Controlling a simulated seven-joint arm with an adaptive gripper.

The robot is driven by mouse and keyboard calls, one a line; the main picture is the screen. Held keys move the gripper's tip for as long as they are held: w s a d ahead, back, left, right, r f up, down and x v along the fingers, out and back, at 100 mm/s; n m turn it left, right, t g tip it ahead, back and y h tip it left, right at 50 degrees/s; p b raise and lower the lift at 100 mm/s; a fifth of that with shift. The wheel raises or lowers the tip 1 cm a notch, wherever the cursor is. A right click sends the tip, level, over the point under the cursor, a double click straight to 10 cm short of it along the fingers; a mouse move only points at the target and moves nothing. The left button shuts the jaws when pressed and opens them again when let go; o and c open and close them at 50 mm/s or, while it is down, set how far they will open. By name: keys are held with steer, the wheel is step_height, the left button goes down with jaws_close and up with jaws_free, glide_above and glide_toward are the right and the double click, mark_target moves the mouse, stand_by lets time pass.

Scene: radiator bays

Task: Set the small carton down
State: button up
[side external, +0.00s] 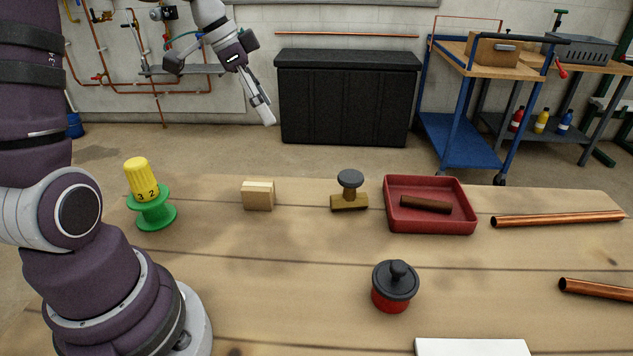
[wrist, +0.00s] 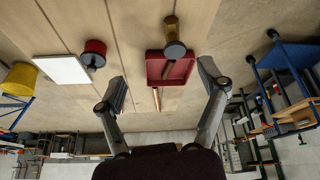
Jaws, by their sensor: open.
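A small tan box-like block (side external: 258,195), which looks like the small carton, sits upright on the wooden table (side external: 300,255) left of centre in the side view. I cannot make it out in the wrist view. My gripper (side external: 264,112) is raised well above the table, in front of the dark chest in the picture, and apart from the carton. In the wrist view my gripper (wrist: 163,80) has its two fingers spread wide, with nothing held between them.
A red tray (side external: 431,223) holds a brown cylinder (side external: 425,204). Nearby are a stamp-like tool (side external: 350,190), a red pot with a black lid (side external: 395,286), a green spool with a yellow top (side external: 147,195), copper pipes (side external: 557,219) and a white board (side external: 472,348). Bare table surrounds the carton.

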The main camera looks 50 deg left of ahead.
steer(key=s+d+n+t+y, duration=0.1)
steer(key=s+d+n+y, duration=0.1)
steer(key=s+d+n, duration=0.3)
steer(key=s+d, duration=0.4)
steer(key=s, duration=0.2)
steer(key=shift+d+n+y, duration=0.25)
steer(key=shift+n+y, duration=0.05)
steer(key=shift+y, duration=0.1)
